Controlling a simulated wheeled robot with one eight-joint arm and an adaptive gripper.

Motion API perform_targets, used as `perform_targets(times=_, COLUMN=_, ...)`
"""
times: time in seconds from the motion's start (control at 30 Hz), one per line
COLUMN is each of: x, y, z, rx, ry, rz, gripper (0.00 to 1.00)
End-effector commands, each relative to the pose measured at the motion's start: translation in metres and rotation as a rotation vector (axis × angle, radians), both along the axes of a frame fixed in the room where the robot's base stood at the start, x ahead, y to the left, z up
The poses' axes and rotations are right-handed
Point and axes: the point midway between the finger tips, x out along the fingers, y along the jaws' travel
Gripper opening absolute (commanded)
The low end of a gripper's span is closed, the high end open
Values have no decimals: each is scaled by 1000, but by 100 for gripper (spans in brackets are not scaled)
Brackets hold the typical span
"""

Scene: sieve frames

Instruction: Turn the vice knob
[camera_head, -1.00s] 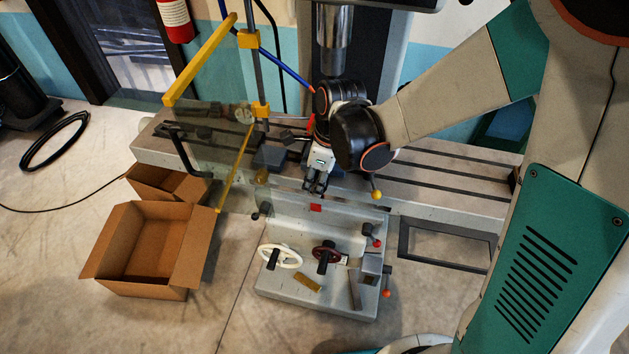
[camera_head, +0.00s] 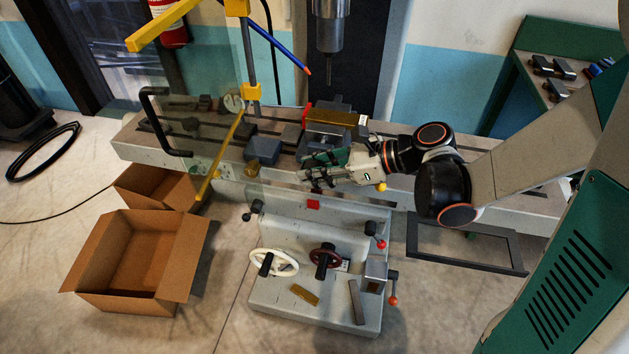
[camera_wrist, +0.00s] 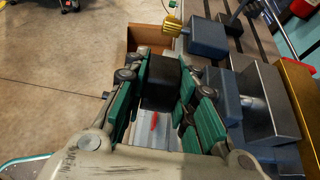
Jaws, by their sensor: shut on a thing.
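The blue-grey vice (camera_head: 342,135) sits on the machine table, with a brass-coloured bar (camera_head: 335,117) across its top. In the wrist view the vice (camera_wrist: 262,100) is at the right, with the bar (camera_wrist: 303,90) beyond it. My gripper (camera_head: 312,176) is at the front side of the vice, pointing left. In the wrist view its green-padded fingers (camera_wrist: 160,90) are on either side of a black block (camera_wrist: 162,75), which appears to be the vice knob. The fingers are shut on it. In the head view my gripper hides the knob.
A smaller blue-grey block (camera_head: 263,150) with a yellow knob (camera_wrist: 172,25) is left of the vice. A clear guard with a yellow bar (camera_head: 222,155) stands further left. Handwheels (camera_head: 273,262) are below the table. Cardboard boxes (camera_head: 130,260) stand on the floor.

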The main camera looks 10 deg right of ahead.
Motion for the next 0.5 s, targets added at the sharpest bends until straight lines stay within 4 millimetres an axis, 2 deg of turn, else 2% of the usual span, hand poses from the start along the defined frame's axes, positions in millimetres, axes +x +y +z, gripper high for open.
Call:
perform_targets(times=0.03, x=1, y=-1, z=-6, rx=30, ry=-11, rz=-2, gripper=1)
perform_targets(times=0.5, x=-1, y=-2, z=-3, rx=215, ry=-78, rz=0, gripper=1)
